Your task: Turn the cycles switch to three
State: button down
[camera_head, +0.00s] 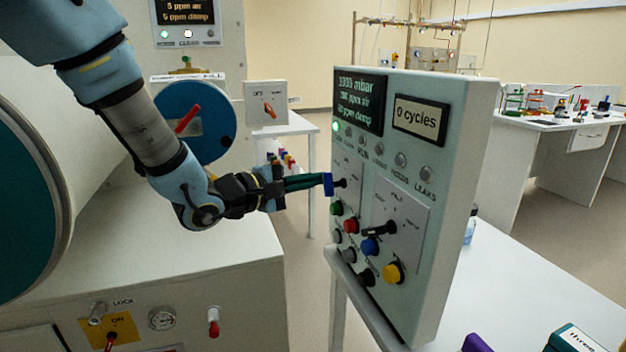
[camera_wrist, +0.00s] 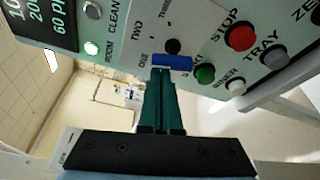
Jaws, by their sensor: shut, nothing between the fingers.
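The cycles switch (camera_head: 342,183) is a black knob on the upright control panel (camera_head: 455,150). In the wrist view the black knob (camera_wrist: 172,46) is beside the labels ONE, TWO and THREE. Its pointing direction is not clear. My gripper (camera_head: 318,183) is shut with its dark green fingers pointing at the knob. In the wrist view the closed fingertips (camera_wrist: 160,72) end at a blue bar (camera_wrist: 172,62) just in front of the knob, which hides part of it. I cannot tell whether the bar touches the knob. The panel's small display (camera_head: 421,120) reads 0 cycles.
A second black rotary switch (camera_head: 380,228) and several coloured buttons, including a red one (camera_head: 351,226) and a yellow one (camera_head: 393,272), sit close below. A blue round door with a red handle (camera_head: 188,122) is behind my arm. A white table (camera_head: 530,290) extends right.

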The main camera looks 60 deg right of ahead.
jog(key=shift+s+a+m+b, duration=0.2)
jog(key=shift+m+b, duration=0.2)
jog(key=m+b, duration=0.1)
jog(key=m+h+b, duration=0.1)
jog(key=m, duration=0.1)
jog(key=s+m+h+b, duration=0.1)
jog(key=b, duration=0.1)
jog(key=shift+a+r+m, duration=0.2)
jog(key=shift+a+m, duration=0.1)
jog(key=shift+m, duration=0.1)
jog(key=shift+s, duration=0.15)
jog(key=shift+f, duration=0.1)
dwell(0.4)
